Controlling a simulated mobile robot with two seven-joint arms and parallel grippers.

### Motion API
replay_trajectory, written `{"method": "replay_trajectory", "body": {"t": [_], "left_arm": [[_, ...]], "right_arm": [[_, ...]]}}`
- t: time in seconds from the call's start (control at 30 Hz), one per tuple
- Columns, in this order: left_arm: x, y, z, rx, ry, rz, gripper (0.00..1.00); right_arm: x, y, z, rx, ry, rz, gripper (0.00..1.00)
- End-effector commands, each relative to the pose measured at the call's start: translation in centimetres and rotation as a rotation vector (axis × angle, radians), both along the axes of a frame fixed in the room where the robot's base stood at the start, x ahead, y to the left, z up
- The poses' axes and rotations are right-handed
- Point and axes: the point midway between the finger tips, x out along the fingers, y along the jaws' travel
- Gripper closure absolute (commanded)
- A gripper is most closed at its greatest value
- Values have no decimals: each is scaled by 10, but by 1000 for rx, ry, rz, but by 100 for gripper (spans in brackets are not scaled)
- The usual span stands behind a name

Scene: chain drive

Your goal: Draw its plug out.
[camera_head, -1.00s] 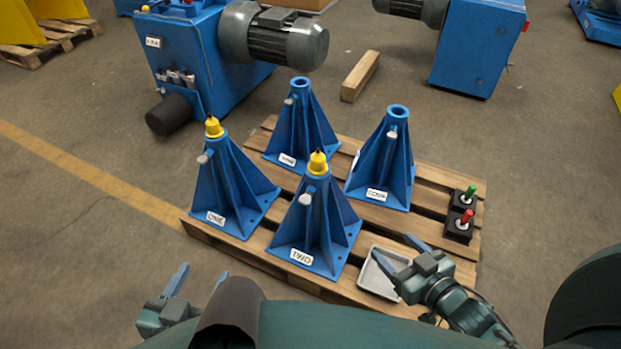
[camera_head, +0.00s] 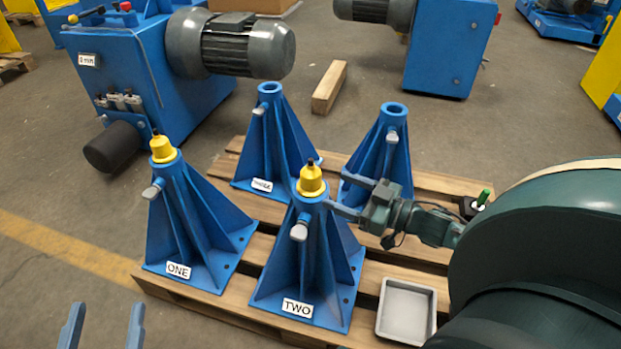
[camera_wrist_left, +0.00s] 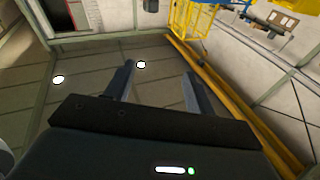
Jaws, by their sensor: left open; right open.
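The blue stand labelled TWO (camera_head: 300,270) carries a yellow plug (camera_head: 311,181) with a dark tip in its top. The stand labelled ONE (camera_head: 190,225) has a similar yellow plug (camera_head: 163,150). My right gripper (camera_head: 336,190) is open, just right of stand TWO's plug, its fingers pointing left toward it. Whether a finger touches the plug or stand cannot be told. My left gripper (camera_head: 106,312) is open and empty at the lower left, and its fingers show in the left wrist view (camera_wrist_left: 158,80) with nothing between them.
Two rear stands (camera_head: 268,145) (camera_head: 385,150) have open tops without plugs. A grey tray (camera_head: 405,312) lies on the wooden pallet (camera_head: 245,312). A green-topped control (camera_head: 483,197) sits at the right, partly behind my arm. Blue machines stand behind; floor at left is clear.

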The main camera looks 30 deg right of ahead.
Motion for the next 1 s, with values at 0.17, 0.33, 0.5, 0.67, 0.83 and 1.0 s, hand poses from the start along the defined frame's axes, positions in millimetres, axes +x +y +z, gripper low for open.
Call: {"method": "replay_trajectory", "body": {"t": [0.17, 0.33, 0.5, 0.67, 0.83, 1.0], "left_arm": [[1, -2, -4, -36, -3, -16, 45], [0, -4, -4, -67, -5, -29, 45], [1, -5, -4, -81, -9, -36, 45], [3, -5, 0, -85, -31, -39, 45], [3, -5, 5, -88, -49, -44, 45], [2, -5, 7, -85, -54, -48, 45]], "right_arm": [[33, 17, -3, 0, -6, 2, 32], [59, 31, -2, -1, -5, 1, 32], [78, 41, -2, 0, -2, 0, 32], [88, 46, -1, -1, 0, 0, 32], [90, 48, -1, 0, 1, 0, 32], [90, 48, -1, 0, 1, 0, 32]]}}
